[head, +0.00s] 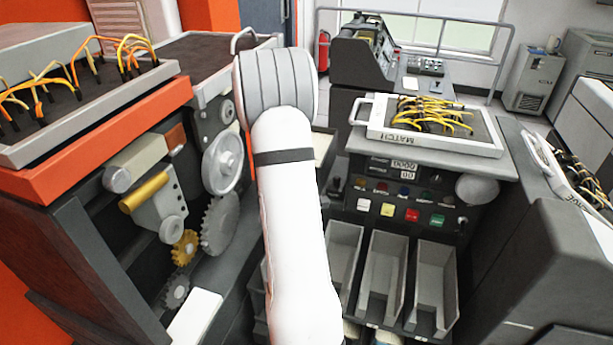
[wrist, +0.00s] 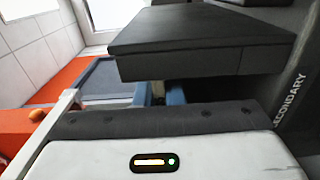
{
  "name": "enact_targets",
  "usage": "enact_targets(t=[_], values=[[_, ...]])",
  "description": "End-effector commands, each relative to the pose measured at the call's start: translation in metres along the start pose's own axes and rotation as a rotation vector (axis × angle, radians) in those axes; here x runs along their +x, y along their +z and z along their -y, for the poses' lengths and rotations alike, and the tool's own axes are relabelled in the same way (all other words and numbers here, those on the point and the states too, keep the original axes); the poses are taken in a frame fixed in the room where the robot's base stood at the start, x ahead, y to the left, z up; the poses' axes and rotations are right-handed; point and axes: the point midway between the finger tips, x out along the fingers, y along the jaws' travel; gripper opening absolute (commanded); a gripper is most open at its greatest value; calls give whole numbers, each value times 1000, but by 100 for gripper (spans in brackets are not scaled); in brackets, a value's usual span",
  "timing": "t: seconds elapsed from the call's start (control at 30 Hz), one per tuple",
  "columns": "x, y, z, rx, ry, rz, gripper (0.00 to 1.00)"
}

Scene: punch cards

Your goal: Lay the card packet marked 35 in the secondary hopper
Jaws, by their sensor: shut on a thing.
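My gripper (wrist: 160,96) shows in the wrist view, its white body and dark band across the bottom and its bluish fingers beyond. It is shut on a thin thing, of which only a small dull sliver shows between the fingers; I take it for the card packet, but no number is readable. A dark grey block (wrist: 200,45) stands just beyond and above the fingers. The word SECONDARY is on a dark panel (wrist: 290,105) at the right, beside the gripper. The hopper's opening is not clear. In the head view my white arm hides the gripper and packet.
In the head view an orange-framed machine with gears (head: 222,160) stands left. A plugboard marked MATCH (head: 435,145) lies on the console, above coloured buttons and several grey card bins (head: 385,270). Another dark machine (head: 510,240) stands right. Floor shows at the back.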

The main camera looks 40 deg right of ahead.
Motion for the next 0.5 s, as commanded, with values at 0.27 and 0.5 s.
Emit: enact_targets(t=[0.27, 0.5], values=[[0, 0, 33, -1, -2, -1, 0], [0, -1, 44, 1, 2, -2, 0]])
